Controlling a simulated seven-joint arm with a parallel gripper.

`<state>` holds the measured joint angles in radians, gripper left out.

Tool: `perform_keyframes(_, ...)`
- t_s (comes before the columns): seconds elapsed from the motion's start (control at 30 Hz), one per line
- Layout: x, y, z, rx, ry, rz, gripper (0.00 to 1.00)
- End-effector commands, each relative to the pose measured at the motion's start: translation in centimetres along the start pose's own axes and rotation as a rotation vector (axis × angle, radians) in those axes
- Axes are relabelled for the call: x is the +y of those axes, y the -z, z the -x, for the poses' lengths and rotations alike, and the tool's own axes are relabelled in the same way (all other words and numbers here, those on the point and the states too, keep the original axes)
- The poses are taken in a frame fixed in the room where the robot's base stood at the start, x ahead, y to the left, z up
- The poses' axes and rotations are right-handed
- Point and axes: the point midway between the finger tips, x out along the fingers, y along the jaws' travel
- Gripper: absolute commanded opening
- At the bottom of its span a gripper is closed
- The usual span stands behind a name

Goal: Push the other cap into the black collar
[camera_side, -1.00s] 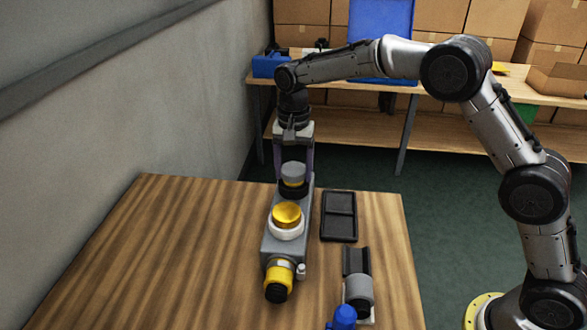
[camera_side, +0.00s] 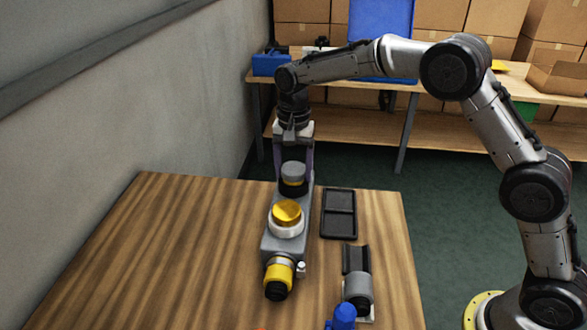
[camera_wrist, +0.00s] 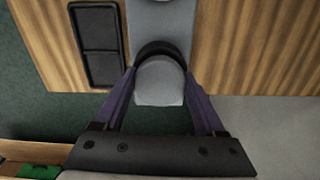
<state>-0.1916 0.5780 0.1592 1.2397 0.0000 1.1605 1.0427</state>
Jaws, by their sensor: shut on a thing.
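How deep the cap sits in the collar is not clear. A yellow cap (camera_side: 286,212) sits in the white collar (camera_side: 286,229) nearer the camera.
A yellow and black fitting (camera_side: 278,279) ends the tank body. A black two-part tray (camera_side: 339,213) lies to its right. A grey cylinder on a holder (camera_side: 357,288) and a blue-topped item (camera_side: 342,317) stand at the front right. The table's left side is clear.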

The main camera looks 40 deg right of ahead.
Motion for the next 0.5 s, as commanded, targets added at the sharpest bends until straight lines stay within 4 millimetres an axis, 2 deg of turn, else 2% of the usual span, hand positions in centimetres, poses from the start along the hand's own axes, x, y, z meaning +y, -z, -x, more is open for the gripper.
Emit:
perform_keyframes(0.03,0.03,-0.02,-0.52,-0.003,-0.005,0.000,0.20)
perform_keyframes(0.23,0.05,-0.03,-0.71,-0.004,-0.007,0.000,0.20)
perform_keyframes(0.27,0.06,-0.03,-0.74,-0.004,-0.007,0.000,0.78)
perform_keyframes(0.4,0.16,-0.05,-0.88,-0.006,-0.012,0.000,1.00)
perform_keyframes(0.5,0.29,-0.05,-0.99,-0.008,-0.017,0.000,1.00)
